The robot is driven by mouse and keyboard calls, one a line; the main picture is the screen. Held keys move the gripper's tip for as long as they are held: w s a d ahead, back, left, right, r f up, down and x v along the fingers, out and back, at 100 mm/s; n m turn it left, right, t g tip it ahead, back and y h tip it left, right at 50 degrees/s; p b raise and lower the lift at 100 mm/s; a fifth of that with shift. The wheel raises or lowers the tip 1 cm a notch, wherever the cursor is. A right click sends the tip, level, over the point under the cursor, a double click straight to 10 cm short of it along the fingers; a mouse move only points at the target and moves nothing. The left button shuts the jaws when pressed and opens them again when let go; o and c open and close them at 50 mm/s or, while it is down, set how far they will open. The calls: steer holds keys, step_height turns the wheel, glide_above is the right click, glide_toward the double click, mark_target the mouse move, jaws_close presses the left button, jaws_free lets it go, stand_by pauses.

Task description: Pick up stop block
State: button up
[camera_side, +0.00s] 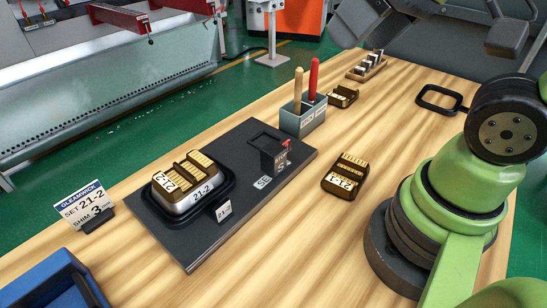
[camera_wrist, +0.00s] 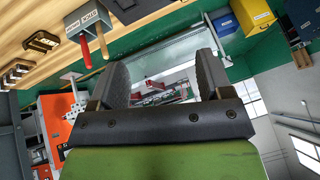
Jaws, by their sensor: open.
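What looks like the stop block (camera_side: 274,161) is a small dark grey block with a red piece at its top right and white lettering on its front. It stands upright on the dark base plate (camera_side: 200,250), beside a square recess and near a white marking. I do not make it out in the wrist view. My gripper (camera_wrist: 163,78) shows in the wrist view with its two dark fingers spread and nothing between them. It points out past the bench, away from the block. In the side view, grey arm parts at the top edge are cut off.
A grey holder (camera_side: 303,118) with red and wooden handles stands behind the block. A loose brown piece (camera_side: 345,176) lies right of the plate. A sign (camera_side: 84,207) and blue bin (camera_side: 45,280) are left.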

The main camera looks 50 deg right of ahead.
steer(key=w+f+n+g, duration=0.3)
steer(key=w+f+n, duration=0.1)
steer(key=w+n, duration=0.3)
steer(key=n+g+h, duration=0.2)
steer(key=n+g, duration=0.1)
steer(key=n, duration=0.9)
glide_above(273, 148)
steer(key=f, duration=1.2)
steer(key=shift+s+a+f, duration=0.25)
steer(key=shift+a+f, duration=0.05)
steer(key=shift+f, duration=0.05)
step_height(273, 148, down, 4)
steer(key=shift+f, duration=0.2)
steer(key=shift+w+d+f, duration=0.15)
steer(key=shift+d+f, duration=0.05)
steer(key=shift+f, duration=1.35)
steer(key=shift+w+d+f, duration=0.1)
steer(key=shift+d+f, duration=0.05)
steer(key=shift+f, duration=1.35)
jaws_close()
steer(key=shift+r, duration=0.15)
step_height(273, 148, up, 17)
